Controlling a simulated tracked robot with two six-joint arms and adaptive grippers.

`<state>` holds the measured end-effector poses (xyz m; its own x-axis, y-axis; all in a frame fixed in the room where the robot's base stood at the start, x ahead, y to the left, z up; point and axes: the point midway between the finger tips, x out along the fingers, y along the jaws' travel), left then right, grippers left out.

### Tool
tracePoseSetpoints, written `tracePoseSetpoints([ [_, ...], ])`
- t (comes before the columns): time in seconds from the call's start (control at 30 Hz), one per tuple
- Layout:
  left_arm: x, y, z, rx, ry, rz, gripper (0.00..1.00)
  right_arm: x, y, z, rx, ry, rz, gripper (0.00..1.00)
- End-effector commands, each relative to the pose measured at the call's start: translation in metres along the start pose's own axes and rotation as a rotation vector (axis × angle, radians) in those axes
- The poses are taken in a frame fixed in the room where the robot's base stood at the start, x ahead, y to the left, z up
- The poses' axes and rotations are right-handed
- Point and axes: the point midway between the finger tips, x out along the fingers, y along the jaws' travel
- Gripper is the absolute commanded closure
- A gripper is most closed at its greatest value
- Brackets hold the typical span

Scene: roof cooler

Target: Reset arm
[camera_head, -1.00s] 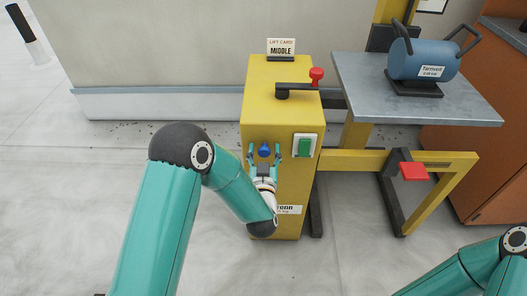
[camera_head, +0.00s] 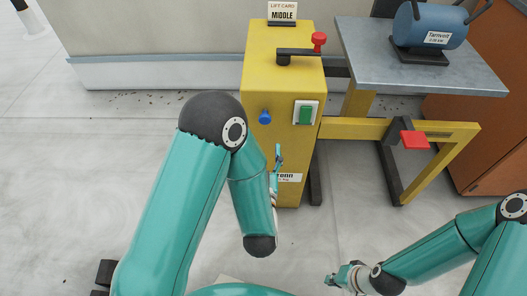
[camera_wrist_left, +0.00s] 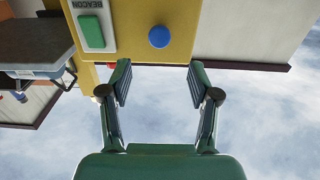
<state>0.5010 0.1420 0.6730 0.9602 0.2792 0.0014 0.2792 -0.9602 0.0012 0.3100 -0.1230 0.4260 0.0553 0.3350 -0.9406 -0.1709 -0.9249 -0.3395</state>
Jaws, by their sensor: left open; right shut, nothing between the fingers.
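My left gripper (camera_head: 277,162) is partly hidden behind my own forearm in the head view, low in front of the yellow lift housing (camera_head: 258,94). In the left wrist view my left gripper (camera_wrist_left: 160,76) is open and empty, its two fingers apart. The blue knob (camera_wrist_left: 159,37) lies beyond the fingertips, not touched; in the head view the knob (camera_head: 265,117) is on the housing's front, above the gripper. My right gripper (camera_head: 333,281) is at the bottom of the head view, shut and empty above the floor.
The green button (camera_head: 306,113) is right of the knob. A crank with a red knob (camera_head: 319,39) and a "MIDDLE" card (camera_head: 282,12) are on top. A grey platform (camera_head: 390,79) carries a blue cylinder (camera_head: 428,25). A red pedal (camera_head: 414,139) juts out. Floor is clear at left.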

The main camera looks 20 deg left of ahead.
Motion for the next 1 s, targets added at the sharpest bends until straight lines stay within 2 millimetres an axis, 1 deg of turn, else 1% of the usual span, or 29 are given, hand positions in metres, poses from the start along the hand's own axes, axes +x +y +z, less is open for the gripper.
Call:
tracePoseSetpoints([
  [0.43, 0.000, 0.000, 0.000, 0.000, -0.001, 0.000, 0.39, 0.001, 0.000, 0.000, 0.000, 0.000, 0.000, 1.00],
  [0.5, 0.001, -0.003, 0.001, 0.001, -0.003, -0.006, 0.39, 0.001, 0.000, 0.000, 0.000, 0.000, 0.000, 1.00],
  [0.57, 0.003, -0.009, 0.004, 0.003, -0.009, -0.022, 0.39, 0.001, 0.000, 0.000, 0.000, 0.000, 0.000, 1.00],
  [0.63, 0.007, -0.024, 0.009, 0.006, -0.020, -0.057, 0.39, 0.001, 0.000, 0.000, 0.000, 0.000, 0.000, 1.00],
  [0.67, 0.010, -0.033, 0.012, 0.008, -0.027, -0.077, 0.39, 0.001, 0.000, 0.000, 0.000, 0.000, 0.000, 1.00],
  [0.73, 0.015, -0.057, 0.021, 0.011, -0.046, -0.129, 0.39, 0.001, 0.000, 0.000, 0.000, 0.000, 0.000, 1.00],
  [0.77, 0.018, -0.067, 0.026, 0.009, -0.059, -0.146, 0.39, 0.001, 0.000, 0.000, 0.000, 0.000, 0.000, 1.00],
  [0.8, 0.021, -0.080, 0.040, -0.001, -0.106, -0.160, 0.39, 0.001, 0.000, 0.000, 0.000, 0.000, 0.000, 1.00],
  [0.87, 0.023, -0.092, 0.071, -0.031, -0.218, -0.155, 0.39, 0.001, 0.000, 0.000, 0.000, 0.000, 0.000, 1.00],
  [0.9, 0.021, -0.096, 0.091, -0.055, -0.301, -0.140, 0.39, 0.001, 0.000, 0.000, 0.000, 0.000, 0.000, 1.00],
  [0.97, 0.015, -0.097, 0.121, -0.093, -0.428, -0.109, 0.39, 0.001, 0.000, 0.000, 0.000, 0.000, 0.000, 1.00],
  [1.0, 0.008, -0.096, 0.141, -0.119, -0.515, -0.083, 0.39, 0.001, 0.000, 0.000, 0.000, 0.000, 0.000, 1.00],
])
